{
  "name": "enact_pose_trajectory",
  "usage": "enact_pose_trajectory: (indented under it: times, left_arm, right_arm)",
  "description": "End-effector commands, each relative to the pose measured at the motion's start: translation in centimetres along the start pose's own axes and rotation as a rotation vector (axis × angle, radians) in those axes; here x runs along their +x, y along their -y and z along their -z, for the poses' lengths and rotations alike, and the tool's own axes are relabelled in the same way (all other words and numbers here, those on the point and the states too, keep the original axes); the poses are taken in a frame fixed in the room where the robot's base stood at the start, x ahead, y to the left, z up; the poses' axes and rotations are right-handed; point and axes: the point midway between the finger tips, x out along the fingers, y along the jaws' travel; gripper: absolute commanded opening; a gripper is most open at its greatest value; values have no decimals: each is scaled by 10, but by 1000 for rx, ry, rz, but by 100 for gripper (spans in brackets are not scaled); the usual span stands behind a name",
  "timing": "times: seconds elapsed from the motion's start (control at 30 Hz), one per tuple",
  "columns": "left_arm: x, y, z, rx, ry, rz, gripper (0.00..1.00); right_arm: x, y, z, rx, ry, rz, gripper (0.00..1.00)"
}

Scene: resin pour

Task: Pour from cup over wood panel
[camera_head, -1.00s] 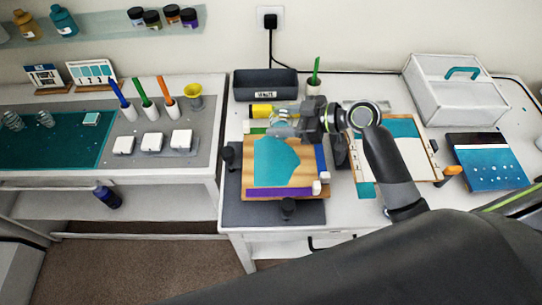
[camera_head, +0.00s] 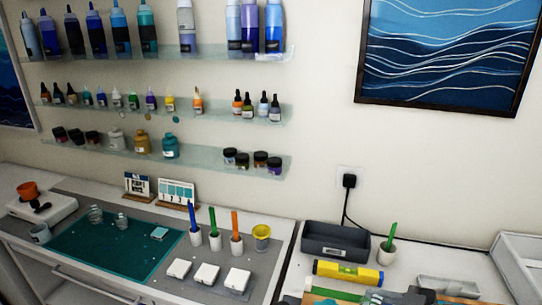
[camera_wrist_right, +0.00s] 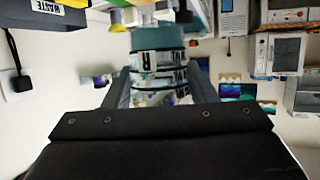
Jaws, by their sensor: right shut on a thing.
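In the right wrist view, the fingers of my right gripper (camera_wrist_right: 158,88) are closed on the two sides of a clear cup (camera_wrist_right: 160,62) with dark printed markings. Teal colour shows at the upper part of the cup in this picture. My left gripper is in neither view.
A yellow spirit level (camera_head: 347,273) lies near a dark waste bin (camera_head: 343,241) and a white holder with a green pen (camera_head: 387,253). The left table bears a teal mat (camera_head: 110,250) and several pen holders. Wall shelves (camera_head: 165,150) hold bottles and jars.

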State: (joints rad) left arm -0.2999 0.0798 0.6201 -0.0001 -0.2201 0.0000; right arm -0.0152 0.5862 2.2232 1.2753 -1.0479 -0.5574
Motion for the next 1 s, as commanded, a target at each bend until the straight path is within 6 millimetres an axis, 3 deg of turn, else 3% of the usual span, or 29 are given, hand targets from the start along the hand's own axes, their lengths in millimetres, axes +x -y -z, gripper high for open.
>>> enact_pose_trajectory:
  times: [0.03,0.13,0.63,1.0]
  left_arm:
    - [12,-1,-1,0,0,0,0]
    - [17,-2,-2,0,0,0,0]
    - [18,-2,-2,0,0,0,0]
    - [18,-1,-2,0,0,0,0]
  right_arm:
    - [-2,6,-9,-4,4,3,28]
    - [-8,14,-10,0,3,8,28]
    - [-9,21,-12,15,-4,-6,28]
    - [4,31,-50,130,-14,-279,28]
